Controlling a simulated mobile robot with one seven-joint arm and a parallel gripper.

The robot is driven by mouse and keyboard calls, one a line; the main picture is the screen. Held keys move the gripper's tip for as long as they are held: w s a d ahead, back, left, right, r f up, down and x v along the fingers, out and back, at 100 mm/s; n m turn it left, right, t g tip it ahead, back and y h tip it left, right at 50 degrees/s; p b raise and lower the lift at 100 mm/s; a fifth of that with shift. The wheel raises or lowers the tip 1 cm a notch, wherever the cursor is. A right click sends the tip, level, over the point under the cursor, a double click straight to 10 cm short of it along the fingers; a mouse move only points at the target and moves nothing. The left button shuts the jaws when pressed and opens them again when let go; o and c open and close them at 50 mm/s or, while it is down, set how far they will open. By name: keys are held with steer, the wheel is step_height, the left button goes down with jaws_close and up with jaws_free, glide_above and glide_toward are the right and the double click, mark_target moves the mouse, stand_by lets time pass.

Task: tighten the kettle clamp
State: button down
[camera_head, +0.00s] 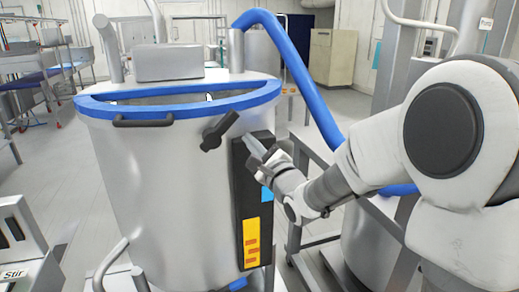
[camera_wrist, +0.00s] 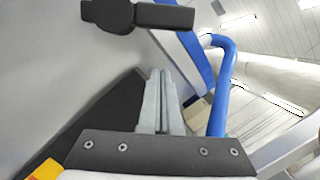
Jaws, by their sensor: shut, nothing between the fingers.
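The kettle (camera_head: 165,190) is a large steel vessel with a blue rim (camera_head: 180,105), left of centre in the head view. The clamp (camera_head: 218,131), a dark lever with a round hub, sits on its upper right side, tilted up to the right. In the wrist view the clamp (camera_wrist: 112,14) shows at the top, beyond the fingertips. My gripper (camera_head: 250,143) is shut and empty, just right of and slightly below the clamp, apart from it. Its closed fingers (camera_wrist: 160,76) point toward the kettle's upper side in the wrist view.
A black panel (camera_head: 240,195) with a yellow label stands on the kettle's right side, close to my gripper. A thick blue hose (camera_head: 300,75) arches behind. A metal frame (camera_head: 310,165) stands at right. A control box (camera_head: 20,245) is at lower left.

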mark_target(226, 118)
steer(key=shift+s+a+r+p, duration=0.25)
steer(key=shift+s+a+r, duration=0.05)
steer(key=shift+a+r, duration=0.4)
steer(key=shift+s+a+r+p, duration=0.2)
steer(key=shift+s+a+r, duration=0.05)
steer(key=shift+a+r, duration=0.4)
steer(key=shift+a+r+n+g, duration=0.1)
steer(key=shift+r+n+g, duration=0.35)
steer(key=shift+n, duration=0.65)
steer(key=shift+s+a+r+n+g+p, duration=0.2)
steer(key=shift+r+n, duration=0.25)
steer(key=shift+n, duration=0.3)
steer(key=shift+w+a+r+n+g+p, duration=0.1)
steer(key=shift+a+r+n+p, duration=0.15)
steer(key=shift+r+n, duration=0.35)
steer(key=n, duration=0.1)
steer(key=a+n, duration=0.1)
steer(key=r+n+p, duration=0.1)
steer(key=shift+s+a+n+g, duration=0.15)
steer(key=shift+s+n+g, duration=0.1)
steer(key=shift+n+g, duration=0.1)
steer(key=shift+s+a, duration=0.1)
steer(key=shift+a, duration=0.15)
